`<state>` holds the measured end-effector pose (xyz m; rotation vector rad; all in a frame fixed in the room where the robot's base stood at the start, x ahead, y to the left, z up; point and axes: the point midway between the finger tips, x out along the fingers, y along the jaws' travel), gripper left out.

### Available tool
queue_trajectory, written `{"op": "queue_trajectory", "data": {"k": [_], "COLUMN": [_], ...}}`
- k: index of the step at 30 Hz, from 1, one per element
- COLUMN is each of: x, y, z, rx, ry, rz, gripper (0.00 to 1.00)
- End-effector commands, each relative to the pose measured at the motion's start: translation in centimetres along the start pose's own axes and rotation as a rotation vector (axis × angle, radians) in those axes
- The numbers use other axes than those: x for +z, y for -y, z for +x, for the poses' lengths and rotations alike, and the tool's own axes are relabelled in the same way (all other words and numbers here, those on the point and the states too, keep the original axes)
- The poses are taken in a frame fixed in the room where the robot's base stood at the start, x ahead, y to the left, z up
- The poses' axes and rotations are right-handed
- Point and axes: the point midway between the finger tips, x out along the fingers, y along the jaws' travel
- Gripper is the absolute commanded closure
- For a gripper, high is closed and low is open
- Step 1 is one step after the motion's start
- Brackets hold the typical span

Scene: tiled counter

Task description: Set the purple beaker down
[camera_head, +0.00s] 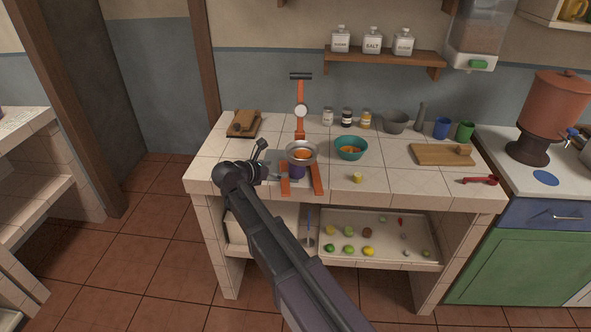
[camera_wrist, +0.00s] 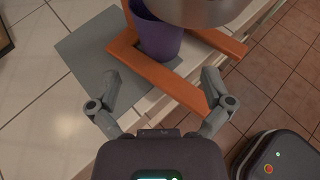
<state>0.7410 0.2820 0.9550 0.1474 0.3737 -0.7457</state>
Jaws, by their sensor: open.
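The purple beaker (camera_head: 297,171) stands upright on the tiled counter between the orange legs of a press-like stand (camera_head: 300,125), under a metal bowl (camera_head: 301,147) holding something orange. In the wrist view the beaker (camera_wrist: 157,40) is ahead of my gripper, on a grey patch between the orange legs, its top partly hidden by the bowl. My gripper (camera_wrist: 161,80) is open and empty, its two fingers spread apart, short of the beaker. In the head view my gripper (camera_head: 265,165) is at the left of the stand.
A teal bowl (camera_head: 351,149) with orange pieces and a small yellow item (camera_head: 357,178) are right of the stand. A wooden item (camera_head: 243,123) lies at the back left. Jars, mugs and a cutting board (camera_head: 443,154) stand farther right. The counter's front left is clear.

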Motion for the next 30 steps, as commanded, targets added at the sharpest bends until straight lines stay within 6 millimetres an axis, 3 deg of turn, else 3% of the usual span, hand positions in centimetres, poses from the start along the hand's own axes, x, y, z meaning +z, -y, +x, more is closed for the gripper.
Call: {"op": "queue_trajectory", "data": {"k": [3, 9, 23, 30], "x": [-0.2, -0.1, 0.0, -0.1], "y": [0.0, 0.0, 0.0, 0.1], "z": [2.1, 3.9, 4.4, 6.2], "rx": [-0.001, 0.000, 0.000, -0.002], "ry": [0.000, 0.000, 0.000, 0.000], "rz": [0.002, 0.001, 0.001, 0.001], "gripper": [0.00, 0.00, 0.00, 0.00]}}
